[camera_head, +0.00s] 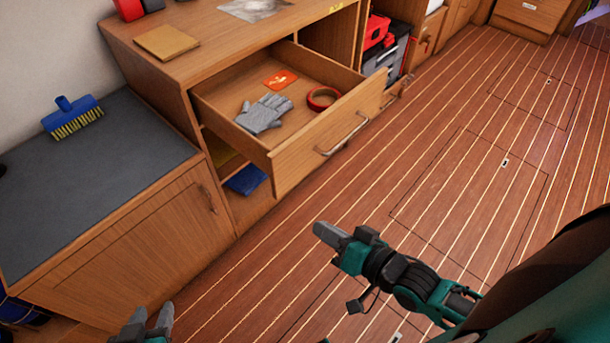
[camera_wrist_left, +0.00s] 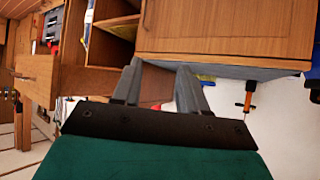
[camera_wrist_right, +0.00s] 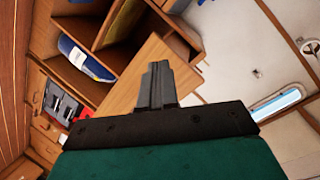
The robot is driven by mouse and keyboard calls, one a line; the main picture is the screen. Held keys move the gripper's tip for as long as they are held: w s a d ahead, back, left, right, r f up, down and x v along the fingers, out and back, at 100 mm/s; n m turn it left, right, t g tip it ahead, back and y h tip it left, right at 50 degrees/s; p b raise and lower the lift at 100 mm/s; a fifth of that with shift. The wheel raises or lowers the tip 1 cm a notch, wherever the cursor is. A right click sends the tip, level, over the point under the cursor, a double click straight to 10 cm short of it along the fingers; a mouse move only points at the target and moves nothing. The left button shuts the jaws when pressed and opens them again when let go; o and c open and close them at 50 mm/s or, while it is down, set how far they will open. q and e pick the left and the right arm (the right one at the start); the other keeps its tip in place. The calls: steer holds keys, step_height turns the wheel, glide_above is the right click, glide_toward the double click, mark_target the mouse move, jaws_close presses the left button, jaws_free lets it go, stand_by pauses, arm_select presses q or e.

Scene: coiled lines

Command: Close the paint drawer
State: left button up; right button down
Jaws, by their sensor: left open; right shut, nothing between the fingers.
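The wooden drawer (camera_head: 303,156) is pulled well out of the cabinet in the head view. Its handle (camera_head: 343,135) is on the front panel. Inside lie grey gloves (camera_head: 263,116), a red tape ring (camera_head: 322,98) and an orange card (camera_head: 281,80). My right gripper (camera_head: 328,233) is shut and empty, over the floor in front of the drawer and apart from it. It also shows in the right wrist view (camera_wrist_right: 158,75). My left gripper (camera_head: 148,320) is open and empty at the bottom edge, by the low cupboard; its fingers show in the left wrist view (camera_wrist_left: 163,85).
A low cupboard with a dark top (camera_head: 85,175) stands left of the drawer, bearing a blue brush (camera_head: 73,117). A folded blue cloth (camera_head: 246,179) lies on a shelf below the drawer. Red and grey boxes stand beyond it. The plank floor (camera_head: 440,150) in front is clear.

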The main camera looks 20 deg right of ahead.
steer(key=d+m+t+y+b, duration=0.25)
steer(key=d+m, duration=0.25)
steer(key=m, duration=0.3)
steer(key=m+b, duration=0.2)
glide_toward(290, 170)
steer(key=shift+t+h, duration=0.25)
steer(key=shift+h, duration=0.2)
steer(key=x, duration=0.5)
steer(key=shift+w+a+f, duration=0.1)
steer(key=shift+w+a, duration=0.05)
steer(key=shift+a, duration=0.3)
steer(key=shift+w+a, duration=0.2)
steer(key=shift+w, duration=0.35)
arm_select(q)
steer(key=shift+w+d+f+h, duration=0.2)
steer(key=shift+w+d+f, duration=0.15)
steer(key=shift+w+d, duration=0.15)
steer(key=shift+w+d+f+h, duration=0.2)
steer(key=shift+w+d+f, duration=0.1)
steer(key=shift+w+d, duration=0.2)
steer(key=shift+s+f, duration=0.1)
arm_select(e)
steer(key=shift+w, duration=0.1)
